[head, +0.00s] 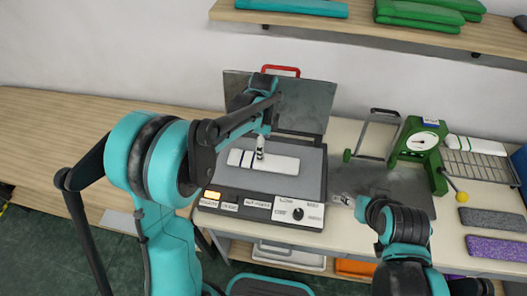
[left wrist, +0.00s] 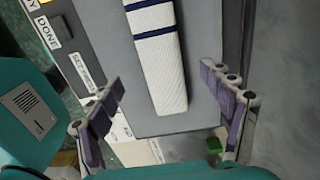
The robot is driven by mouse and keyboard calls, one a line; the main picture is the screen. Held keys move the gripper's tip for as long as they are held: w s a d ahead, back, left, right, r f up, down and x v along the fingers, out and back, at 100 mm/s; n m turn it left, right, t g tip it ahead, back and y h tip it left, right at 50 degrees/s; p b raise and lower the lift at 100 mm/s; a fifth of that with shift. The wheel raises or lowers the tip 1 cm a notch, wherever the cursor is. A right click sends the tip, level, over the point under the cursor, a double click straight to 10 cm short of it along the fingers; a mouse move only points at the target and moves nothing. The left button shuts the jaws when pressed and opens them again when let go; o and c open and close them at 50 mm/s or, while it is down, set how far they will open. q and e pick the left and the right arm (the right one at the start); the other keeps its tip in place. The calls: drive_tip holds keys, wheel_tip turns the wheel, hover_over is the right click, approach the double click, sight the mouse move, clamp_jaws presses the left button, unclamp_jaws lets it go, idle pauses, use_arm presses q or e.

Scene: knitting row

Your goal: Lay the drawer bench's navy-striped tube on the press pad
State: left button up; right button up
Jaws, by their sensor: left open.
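The white tube with navy stripes (head: 284,164) lies flat on the grey press pad (head: 268,186) of the open press. Its stripes are near its left end. In the left wrist view the tube (left wrist: 160,72) lies lengthwise on the pad (left wrist: 203,42), with clear space on both sides. My left gripper (head: 260,150) is above the tube and hides a little of it. In the left wrist view its fingers (left wrist: 163,80) are spread wide with nothing held between them. My right gripper (head: 343,200) is low over the bench right of the press; its opening is unclear.
The press lid (head: 308,105) stands raised behind the pad. A control panel (head: 262,206) runs along the front. To the right are a green dial gauge (head: 419,142), a wire rack (head: 482,166) and grey and purple pieces (head: 495,248). A shelf (head: 345,25) hangs above.

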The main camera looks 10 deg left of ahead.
use_arm(q)
drive_tip(key=s+a+r+n+t, duration=0.3)
drive_tip(key=s+a+r+n, duration=0.1)
drive_tip(key=s+r+n, duration=0.55)
drive_tip(key=s+a+n+t, duration=0.2)
drive_tip(key=s+n+t, duration=0.2)
drive_tip(key=s+n, duration=0.4)
drive_tip(key=shift+s+a+p, duration=0.35)
drive_tip(key=shift+s+p, duration=0.05)
drive_tip(key=shift+s, duration=0.6)
drive_tip(key=shift+n, duration=0.25)
wheel_tip(320, 180, down, 5)
drive_tip(key=b, duration=0.5)
drive_tip(key=shift+f+b, duration=0.2)
drive_tip(key=shift+b, duration=0.1)
